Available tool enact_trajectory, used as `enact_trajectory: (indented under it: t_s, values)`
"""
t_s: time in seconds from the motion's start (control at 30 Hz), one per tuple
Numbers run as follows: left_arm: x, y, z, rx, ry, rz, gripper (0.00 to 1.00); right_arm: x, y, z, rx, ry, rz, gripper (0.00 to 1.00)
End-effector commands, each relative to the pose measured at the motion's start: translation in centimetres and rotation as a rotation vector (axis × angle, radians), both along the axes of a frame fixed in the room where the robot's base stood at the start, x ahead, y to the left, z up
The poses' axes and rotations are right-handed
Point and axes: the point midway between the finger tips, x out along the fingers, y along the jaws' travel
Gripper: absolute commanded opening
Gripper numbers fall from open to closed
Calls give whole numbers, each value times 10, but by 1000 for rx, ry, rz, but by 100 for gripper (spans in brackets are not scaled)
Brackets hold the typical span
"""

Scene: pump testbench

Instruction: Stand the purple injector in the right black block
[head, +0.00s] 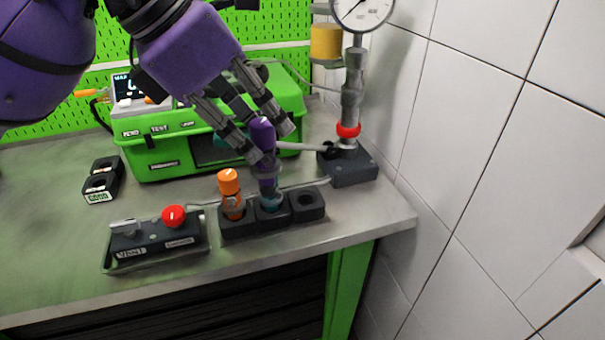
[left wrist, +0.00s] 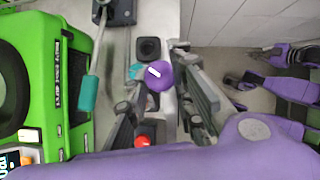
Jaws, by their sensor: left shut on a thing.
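The purple injector (head: 263,133) is upright, with its lower end at the middle hole of the black three-hole block (head: 240,230) near the bench's front edge. I cannot tell whether it is fully seated. My left gripper (head: 269,146) is shut on its upper part, coming down from the upper left. In the left wrist view the injector's round purple cap (left wrist: 159,76) shows between the fingers. An orange injector (head: 230,187) stands in the block's left hole; the right hole (head: 307,199) is empty. Purple and dark parts of my right arm show in the wrist view, fingertips unclear.
A control box with a red button (head: 173,216) lies left of the block. A smaller black two-hole block (head: 103,179) sits farther left. The green tester (head: 165,158) and the gauge stand's dark base (head: 348,167) are behind. A tiled wall closes the right side.

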Motion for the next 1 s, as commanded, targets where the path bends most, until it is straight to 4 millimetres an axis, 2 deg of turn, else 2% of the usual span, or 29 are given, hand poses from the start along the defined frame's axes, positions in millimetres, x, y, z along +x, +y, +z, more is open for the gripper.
enact_trajectory:
  t_s: [0.2, 0.3, 0.4, 0.73, 0.9, 1.0]
  values:
    - [45, -33, -23, -2, 2, -3, 0, -2, -1, 3, -2, 3, -1, 0]
    - [58, -41, -46, -1, 4, -2, 0, -7, -2, 0, -2, 13, -2, 0]
    - [69, -48, -60, -3, 3, -2, 0, -11, -2, -3, -3, 22, -3, 0]
    - [84, -58, -82, -1, 0, -3, 0, -14, -3, -2, -4, 25, -4, 0]
    - [85, -58, -109, 0, 2, -2, 0, -12, -3, -1, -4, 21, -4, 0]
    - [85, -58, -113, -1, -2, -2, 0, -10, -2, 0, -3, 18, -4, 0]
